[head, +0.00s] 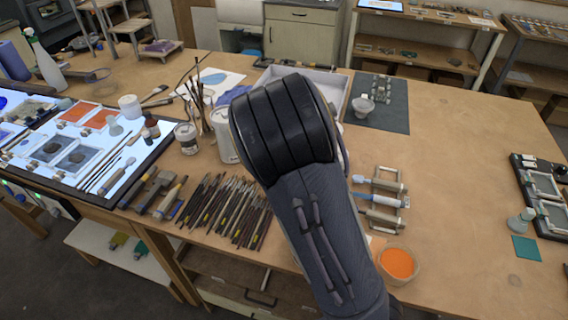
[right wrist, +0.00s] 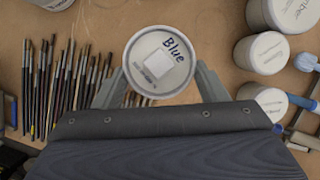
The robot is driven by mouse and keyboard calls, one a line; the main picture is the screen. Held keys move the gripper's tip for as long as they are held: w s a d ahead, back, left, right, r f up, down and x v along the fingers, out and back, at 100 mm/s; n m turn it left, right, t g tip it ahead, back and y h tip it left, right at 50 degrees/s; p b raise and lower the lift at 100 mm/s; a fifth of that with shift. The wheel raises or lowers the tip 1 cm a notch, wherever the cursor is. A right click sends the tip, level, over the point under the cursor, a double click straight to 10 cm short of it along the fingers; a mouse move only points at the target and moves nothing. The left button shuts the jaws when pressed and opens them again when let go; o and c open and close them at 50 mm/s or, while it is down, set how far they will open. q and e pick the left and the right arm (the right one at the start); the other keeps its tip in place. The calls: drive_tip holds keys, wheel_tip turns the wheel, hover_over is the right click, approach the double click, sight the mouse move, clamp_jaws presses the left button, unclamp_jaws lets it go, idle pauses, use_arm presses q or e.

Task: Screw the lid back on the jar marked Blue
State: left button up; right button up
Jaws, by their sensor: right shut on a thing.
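A round white lid marked Blue (right wrist: 150,48) lies between the fingers of my right gripper (right wrist: 160,82) in the right wrist view, seen from above. It has a small pale square at its middle. My right gripper is shut on it, one finger at each side. Whatever is under the lid is hidden, so I cannot tell whether it sits on a jar. In the head view my dark right arm hides the gripper and the lid. My left gripper is not in view.
Several white jars stand close on the right in the right wrist view, one (right wrist: 262,52) nearest. Many brushes (right wrist: 62,85) lie on the left. In the head view, a bowl of orange powder (head: 398,264) and clamps (head: 381,201) lie right of my arm. A lit panel (head: 82,182) is left.

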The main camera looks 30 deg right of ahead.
drive_tip(key=shift+a+m+h, duration=0.15)
drive_tip(key=shift+m+h, duration=0.15)
drive_tip(key=shift+m, duration=0.4)
drive_tip(key=o, duration=1.2)
drive_tip(key=shift+w, duration=0.1)
drive_tip(key=shift+r, duration=3)
drive_tip(key=shift+c, duration=0.4)
